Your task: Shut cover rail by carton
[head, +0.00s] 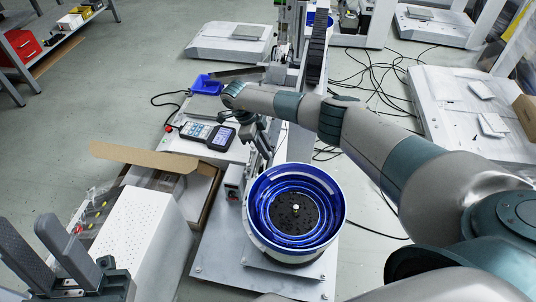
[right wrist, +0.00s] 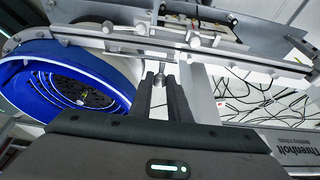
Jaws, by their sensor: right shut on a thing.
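My right gripper (head: 262,138) is beside the open cardboard carton (head: 207,192), behind the blue bowl feeder (head: 296,208). In the right wrist view its two dark fingers (right wrist: 163,88) are shut on a small metal knob (right wrist: 160,78), which is partly hidden between them. A long metal cover rail (right wrist: 230,57) with several clamps crosses the top of that view, just beyond the fingers. I cannot tell how far the rail is open. My left gripper (head: 68,250) is at the lower left of the head view, its fingers apart and empty.
The blue bowl also shows in the right wrist view (right wrist: 45,85), left of my fingers. A handheld controller (head: 207,135) and a blue bin (head: 207,84) lie on the bench behind the carton. A white perforated box (head: 140,235) stands near my left gripper. Black cables (head: 375,75) cover the floor.

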